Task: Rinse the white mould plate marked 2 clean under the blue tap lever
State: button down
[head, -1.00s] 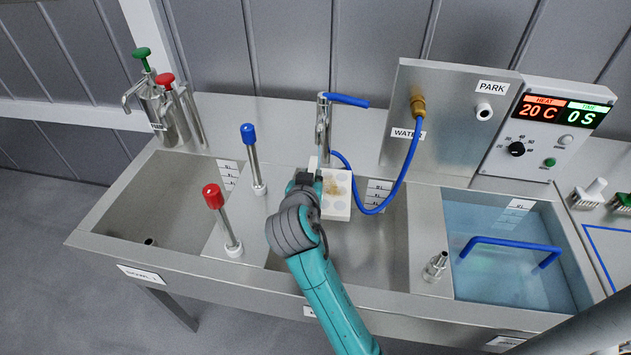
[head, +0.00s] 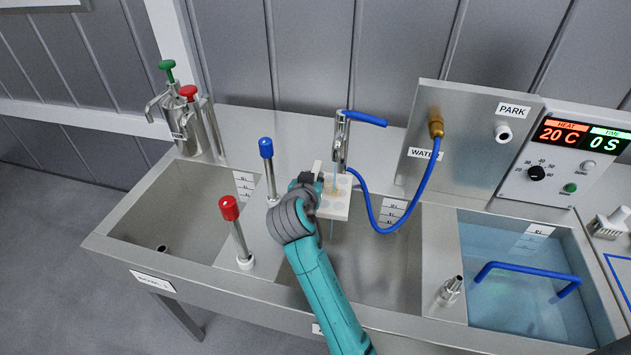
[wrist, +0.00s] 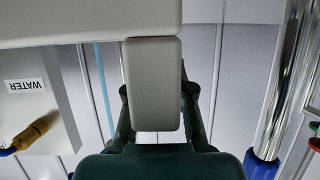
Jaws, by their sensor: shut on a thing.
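The white mould plate (head: 333,208) is held roughly level under the tap spout, over the middle basin. It has round hollows and a tan-brown smear near its middle; I cannot read a 2 on it. My gripper (head: 313,187) is shut on the plate's left side. In the wrist view a pale grip block of the plate (wrist: 155,85) sits between the fingers. The tap (head: 342,140) has its blue lever (head: 362,118) pointing right. A thin pale-blue stream (head: 335,173) falls from the spout onto the plate, and a thin streak shows below it.
A blue hose (head: 362,190) loops close to the plate's right. Posts with a blue knob (head: 266,148) and a red knob (head: 229,208) stand left of my arm. A water-filled bath (head: 520,290) with a blue handle is at right. The left basin (head: 185,215) is empty.

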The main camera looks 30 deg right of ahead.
jog(key=shift+s+a, duration=0.25)
jog(key=shift+s, duration=0.4)
jog(key=shift+s+a, duration=0.3)
jog(key=shift+s, duration=0.4)
jog(key=shift+s+a, duration=0.25)
jog(key=shift+s, duration=0.4)
dwell(0.4)
jog(key=shift+w+a, duration=1)
jog(key=shift+a, duration=0.15)
dwell(1.7)
jog(key=shift+w+d, duration=1.15)
jog(key=shift+w, duration=0.1)
dwell(1.5)
